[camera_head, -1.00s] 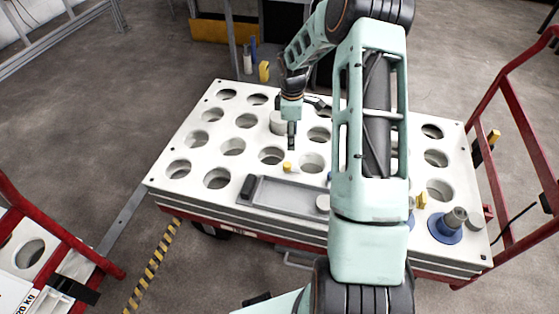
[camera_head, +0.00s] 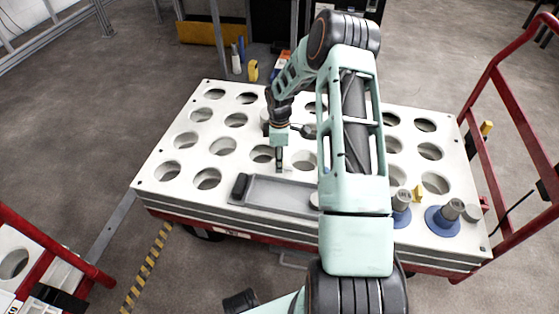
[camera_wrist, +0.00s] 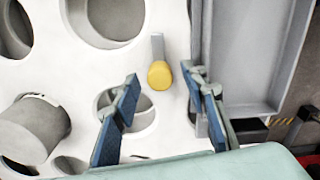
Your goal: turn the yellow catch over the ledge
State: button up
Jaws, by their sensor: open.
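The yellow catch (camera_wrist: 160,76) shows in the wrist view as a round yellow end on a short grey bar. It is on the white holed top, beside the grey tray (camera_wrist: 245,60); the bar points up the picture, roughly along the tray's side. My gripper (camera_wrist: 160,82) is open, with one blue-padded finger on each side of the yellow end. I cannot tell whether either finger touches it. In the head view my gripper (camera_head: 279,163) is low over the top at the tray's far edge and hides the catch. I cannot identify the ledge for certain.
A grey cylinder (camera_wrist: 35,128) stands at the left in the wrist view. Blue-based grey pegs (camera_head: 443,219) and a small yellow piece (camera_head: 418,193) are at the cart's right. Red rails (camera_head: 500,110) border the right side. Open holes surround the catch.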

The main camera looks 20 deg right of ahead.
grip_shut()
dwell(0.3)
jog(key=shift+m, duration=0.3)
jog(key=m, duration=0.3)
jog(key=shift+m, duration=0.3)
jog(key=m, duration=0.4)
jog(key=shift+m, duration=0.3)
jog(key=m, duration=0.4)
jog(key=shift+m, duration=2.5)
